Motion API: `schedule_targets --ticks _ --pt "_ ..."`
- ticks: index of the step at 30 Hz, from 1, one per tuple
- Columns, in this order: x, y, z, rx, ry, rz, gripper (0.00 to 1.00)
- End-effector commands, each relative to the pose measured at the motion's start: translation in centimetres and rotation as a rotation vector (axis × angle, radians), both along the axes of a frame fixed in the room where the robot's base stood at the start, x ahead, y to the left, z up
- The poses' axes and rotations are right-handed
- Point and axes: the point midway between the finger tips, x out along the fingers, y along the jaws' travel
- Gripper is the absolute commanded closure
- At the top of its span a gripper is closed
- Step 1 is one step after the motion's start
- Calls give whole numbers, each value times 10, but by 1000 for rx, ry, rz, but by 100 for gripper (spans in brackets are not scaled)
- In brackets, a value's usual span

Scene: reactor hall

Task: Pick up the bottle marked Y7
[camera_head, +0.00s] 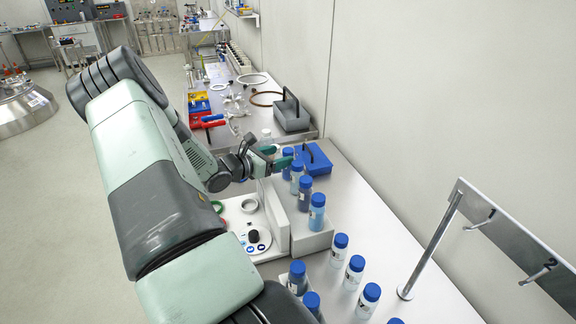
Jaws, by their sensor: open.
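Several blue-capped bottles stand on the bench, and their labels are too small to read for certain. One clear bottle (368,301) at the lower right has a dark mark that may be a 7, so I cannot tell which bottle is Y7. Three more bottles, a light blue one (317,215), a dark blue one (305,197) and a paler one (296,181), stand in a row on a white block. My gripper (276,157) is open, with teal fingertips, close to the blue-capped bottle (287,169) at the row's far end. I cannot tell whether it touches that bottle.
A blue box (317,161) with a handle stands right of my gripper. A white upright panel (274,213) runs left of the bottle row. A metal hook rail (520,238) on a post stands at the right. Bare bench lies along the wall.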

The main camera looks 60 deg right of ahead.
Motion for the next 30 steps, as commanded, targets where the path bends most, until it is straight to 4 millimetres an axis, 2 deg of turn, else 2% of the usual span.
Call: schedule_targets --ticks 6,9,17,28,30 --pt "-15 -30 -6 0 -1 -4 30" --pt "-18 -38 -8 1 -1 -3 30" --pt "-18 -40 -9 1 -1 -2 30" --pt "-18 -40 -8 1 -1 -2 87" --pt "-18 -40 -8 -1 -1 -2 88"
